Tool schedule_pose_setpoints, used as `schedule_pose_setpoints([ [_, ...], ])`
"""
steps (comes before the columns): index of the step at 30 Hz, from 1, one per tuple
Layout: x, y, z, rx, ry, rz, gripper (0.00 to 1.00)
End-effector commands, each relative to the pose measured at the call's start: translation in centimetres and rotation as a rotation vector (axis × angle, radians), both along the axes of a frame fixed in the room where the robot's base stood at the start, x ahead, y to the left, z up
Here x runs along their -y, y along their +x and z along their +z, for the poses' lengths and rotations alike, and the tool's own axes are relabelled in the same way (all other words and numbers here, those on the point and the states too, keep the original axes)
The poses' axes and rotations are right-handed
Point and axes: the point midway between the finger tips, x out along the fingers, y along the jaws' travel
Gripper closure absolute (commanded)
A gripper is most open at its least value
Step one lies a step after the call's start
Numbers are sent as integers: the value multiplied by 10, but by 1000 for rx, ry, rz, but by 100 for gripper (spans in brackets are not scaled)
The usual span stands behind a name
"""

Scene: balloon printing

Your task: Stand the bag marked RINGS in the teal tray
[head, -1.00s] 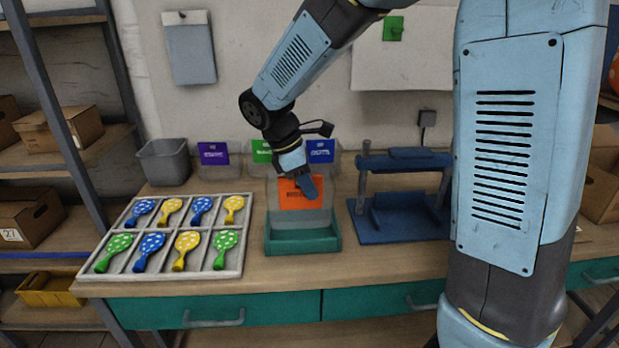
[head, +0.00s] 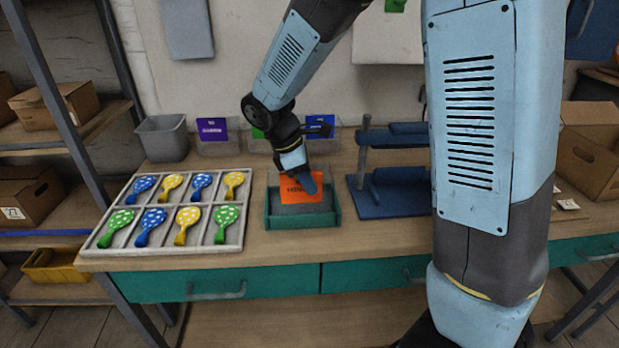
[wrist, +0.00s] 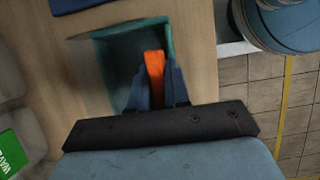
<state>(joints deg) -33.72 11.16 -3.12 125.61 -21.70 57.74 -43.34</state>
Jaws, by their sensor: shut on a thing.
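My gripper (head: 306,181) is shut on the top of a clear bag with an orange label (head: 295,190). The label's dark lettering is partly hidden by a finger and I cannot read it fully. The bag is about upright, and its lower part is inside the teal tray (head: 303,222), behind the front wall. I cannot tell whether its bottom touches the tray floor. In the wrist view the orange label (wrist: 154,68) shows nearly edge-on between the two fingers, over the teal tray (wrist: 169,36).
Bags with purple (head: 212,128), green (head: 257,134) and blue (head: 320,125) labels stand behind, beside a grey bin (head: 163,140). A compartment tray (head: 170,248) of dotted balloons lies left. A blue press-like stand (head: 395,195) is close on the right.

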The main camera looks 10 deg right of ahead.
Motion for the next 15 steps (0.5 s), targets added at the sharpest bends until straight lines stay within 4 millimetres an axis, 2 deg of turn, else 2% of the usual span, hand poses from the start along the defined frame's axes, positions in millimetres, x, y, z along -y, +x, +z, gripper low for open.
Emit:
schedule_pose_setpoints([
  [8, 0, 0, 0, 0, 0, 0, 100],
  [9, 0, 0, 0, 0, 0, 0, 80],
  [15, 0, 0, 0, 0, 0, 1, 61],
])
